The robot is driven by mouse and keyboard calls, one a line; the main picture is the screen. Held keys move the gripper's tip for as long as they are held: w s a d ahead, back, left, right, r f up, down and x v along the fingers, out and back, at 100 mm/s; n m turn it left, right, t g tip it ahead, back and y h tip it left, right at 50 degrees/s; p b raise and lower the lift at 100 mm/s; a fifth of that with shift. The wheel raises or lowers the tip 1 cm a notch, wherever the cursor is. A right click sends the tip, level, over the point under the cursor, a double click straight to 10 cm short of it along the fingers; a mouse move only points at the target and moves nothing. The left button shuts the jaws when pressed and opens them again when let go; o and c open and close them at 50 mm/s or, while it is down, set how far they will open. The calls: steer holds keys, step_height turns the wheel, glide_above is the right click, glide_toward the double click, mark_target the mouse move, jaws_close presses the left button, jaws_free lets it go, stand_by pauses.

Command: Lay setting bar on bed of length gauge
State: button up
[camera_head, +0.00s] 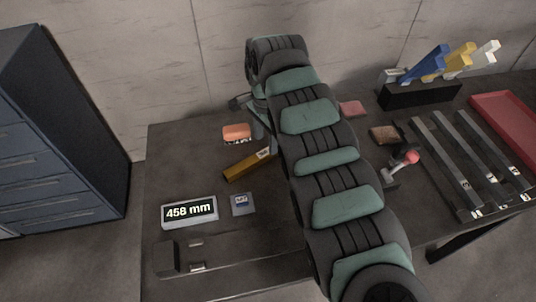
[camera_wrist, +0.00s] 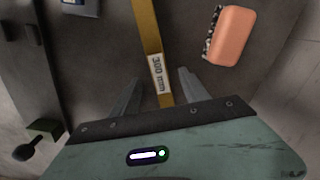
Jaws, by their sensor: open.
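A yellow-brown setting bar (camera_head: 243,168) lies on the dark table. In the wrist view the bar (camera_wrist: 148,30) carries a white label reading "300 mm". My gripper (camera_wrist: 160,76) is open, with one finger on each side of the bar near its labelled end. A gap shows beside each finger. In the head view my arm mostly hides the gripper. A display (camera_head: 189,211) reads "458 mm". What looks like the length gauge, with a dark end block (camera_head: 167,258), runs along the front of the table. My arm hides its middle.
An orange brush-like block (camera_head: 236,132) lies behind the bar. A small blue-marked plate (camera_head: 242,204) is beside the display. A red-knobbed lever (camera_head: 411,157), several dark bars (camera_head: 444,152), a black rack (camera_head: 420,95) and a red tray (camera_head: 510,118) are on the right.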

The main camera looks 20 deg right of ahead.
steer(key=f, duration=0.1)
steer(key=f+b, duration=0.1)
steer(key=f, duration=0.1)
steer(key=f+b, duration=0.1)
steer(key=f, duration=0.1)
steer(key=shift+d+f, duration=0.2)
steer(key=shift+d, duration=0.1)
steer(key=shift+r, duration=0.1)
steer(key=shift+c, duration=0.2)
jaws_close()
stand_by(0.8)
